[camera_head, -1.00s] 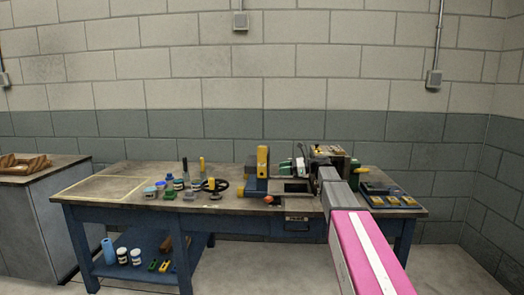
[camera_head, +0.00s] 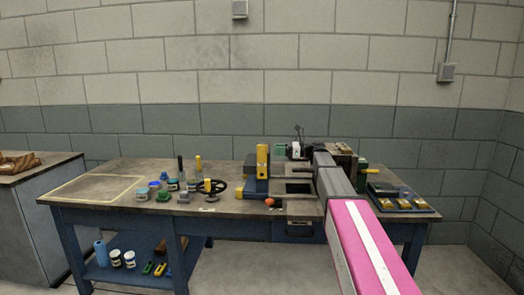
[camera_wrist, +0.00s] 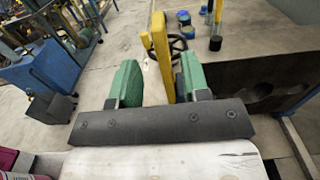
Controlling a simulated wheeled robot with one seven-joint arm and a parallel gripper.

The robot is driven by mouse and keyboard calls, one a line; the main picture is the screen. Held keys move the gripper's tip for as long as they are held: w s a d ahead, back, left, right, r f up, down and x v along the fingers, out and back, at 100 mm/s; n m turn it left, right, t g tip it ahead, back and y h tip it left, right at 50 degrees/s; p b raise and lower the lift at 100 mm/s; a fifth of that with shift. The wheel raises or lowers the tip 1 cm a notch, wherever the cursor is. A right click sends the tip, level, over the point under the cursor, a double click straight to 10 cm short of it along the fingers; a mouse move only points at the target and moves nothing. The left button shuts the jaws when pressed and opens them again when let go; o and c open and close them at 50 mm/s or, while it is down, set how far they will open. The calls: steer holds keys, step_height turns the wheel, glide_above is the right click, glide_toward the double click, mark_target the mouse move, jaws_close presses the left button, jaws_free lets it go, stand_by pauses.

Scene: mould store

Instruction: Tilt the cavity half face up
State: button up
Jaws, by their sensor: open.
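I cannot tell for sure which part is the cavity half. A dark block with round hollows (camera_wrist: 260,88) fills the right of the wrist view. In the head view, brownish blocks (camera_head: 345,162) stand at the bench's right part, partly behind my arm. My gripper (camera_wrist: 158,85) is open, its two green fingers apart. A yellow upright bar (camera_wrist: 161,50) shows between and beyond them; contact cannot be told. A yellow upright (camera_head: 262,160) stands on a blue base at mid-bench in the head view.
The bench (camera_head: 110,182) carries a black handwheel (camera_head: 212,186), several small jars and tools, and a tray of brass-coloured pieces (camera_head: 405,203) at the right. Its left end, with a yellow outline, is clear. A side cabinet (camera_head: 35,200) stands at left.

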glide_above(262, 162)
steer(key=shift+w, duration=0.45)
jaws_close()
